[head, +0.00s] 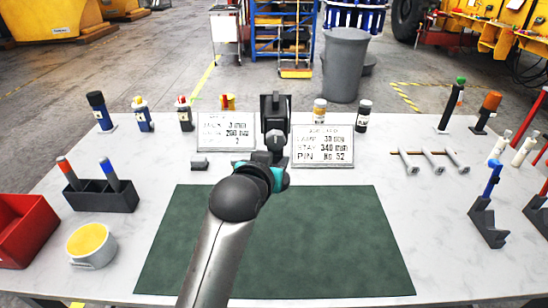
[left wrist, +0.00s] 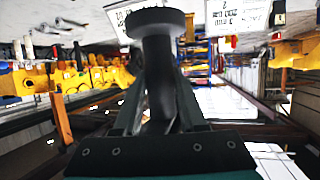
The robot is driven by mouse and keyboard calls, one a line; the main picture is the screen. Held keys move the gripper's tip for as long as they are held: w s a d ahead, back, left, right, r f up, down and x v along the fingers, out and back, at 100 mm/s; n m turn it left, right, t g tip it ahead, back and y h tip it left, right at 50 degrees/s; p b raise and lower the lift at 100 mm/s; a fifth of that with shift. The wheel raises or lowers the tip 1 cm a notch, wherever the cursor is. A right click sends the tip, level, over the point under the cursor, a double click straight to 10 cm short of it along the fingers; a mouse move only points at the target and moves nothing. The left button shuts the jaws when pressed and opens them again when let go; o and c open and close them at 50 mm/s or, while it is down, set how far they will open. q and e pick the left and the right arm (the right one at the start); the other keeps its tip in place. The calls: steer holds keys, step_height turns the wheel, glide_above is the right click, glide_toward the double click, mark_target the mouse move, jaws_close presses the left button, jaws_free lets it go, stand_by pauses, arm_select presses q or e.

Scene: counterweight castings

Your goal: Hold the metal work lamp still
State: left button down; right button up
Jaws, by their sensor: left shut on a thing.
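The metal work lamp (head: 274,106) is dark, with a squarish upper part, and stands upright at the back middle of the table between two white sign boards. My left gripper (head: 276,148) reaches it from the front and is shut on it. In the left wrist view, the lamp (left wrist: 160,60) shows as a dark stem with a round disc end, between the two fingers of my left gripper (left wrist: 160,110). My own gripper and wrist hide the lower part of the lamp in the head view. My right gripper is not in view.
A green mat (head: 330,240) lies clear under my arm. The left sign (head: 226,131) and right sign (head: 323,146) stand close to the lamp. Bottles line the back edge. A black holder (head: 105,197), yellow-topped tin (head: 92,245) and red bin (head: 22,230) are at left.

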arm_select(q)
steer(key=shift+f+b, duration=4.15)
steer(key=shift+f, duration=3.9)
steer(key=shift+f, duration=0.15)
steer(key=shift+f, duration=0.65)
steer(key=shift+f, duration=0.25)
steer(key=shift+s+f+p, duration=0.1)
steer(key=shift+f+p, duration=0.2)
